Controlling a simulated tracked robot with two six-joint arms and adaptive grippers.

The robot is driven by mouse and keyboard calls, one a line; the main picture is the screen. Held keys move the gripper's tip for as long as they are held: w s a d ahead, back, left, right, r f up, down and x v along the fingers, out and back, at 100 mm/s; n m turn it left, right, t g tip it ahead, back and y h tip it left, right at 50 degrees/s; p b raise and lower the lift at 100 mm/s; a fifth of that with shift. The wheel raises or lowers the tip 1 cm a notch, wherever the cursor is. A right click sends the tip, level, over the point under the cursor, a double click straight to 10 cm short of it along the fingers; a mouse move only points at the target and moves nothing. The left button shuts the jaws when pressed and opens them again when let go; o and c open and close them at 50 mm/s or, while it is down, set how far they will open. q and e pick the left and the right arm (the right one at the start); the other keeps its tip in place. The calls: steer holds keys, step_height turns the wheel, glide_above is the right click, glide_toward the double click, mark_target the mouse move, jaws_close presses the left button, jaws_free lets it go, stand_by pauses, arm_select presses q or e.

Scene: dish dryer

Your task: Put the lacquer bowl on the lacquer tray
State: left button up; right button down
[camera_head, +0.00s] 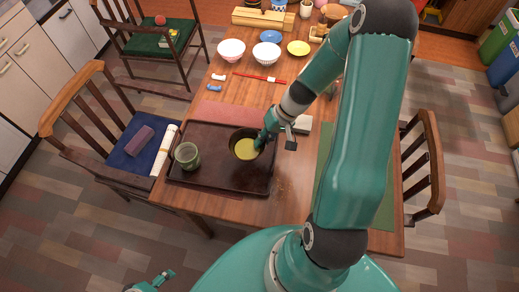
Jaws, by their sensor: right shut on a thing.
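The lacquer bowl (245,149), dark outside with a yellow-green inside, is at the right part of the dark lacquer tray (215,182). My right gripper (263,140) is shut on the bowl's right rim. The bowl appears upright; I cannot tell whether its base touches the tray. The tray lies at the table's near left corner. My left gripper (163,279) is low at the bottom edge of the view, away from the table, and its jaw opening is unclear.
A green cup (187,156) stands on the tray's left part. White bowls (231,50), a yellow plate (298,48) and red chopsticks (260,78) are farther back. A green mat (383,213) lies at right, partly behind my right arm. Chairs flank the table.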

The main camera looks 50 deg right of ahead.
steer(key=shift+f+b, duration=0.3)
steer(key=shift+f, duration=1.6)
steer(key=c, duration=1.2)
jaws_free()
steer(key=shift+f, duration=0.1)
steer(key=shift+c, duration=0.2)
steer(key=v, duration=1.2)
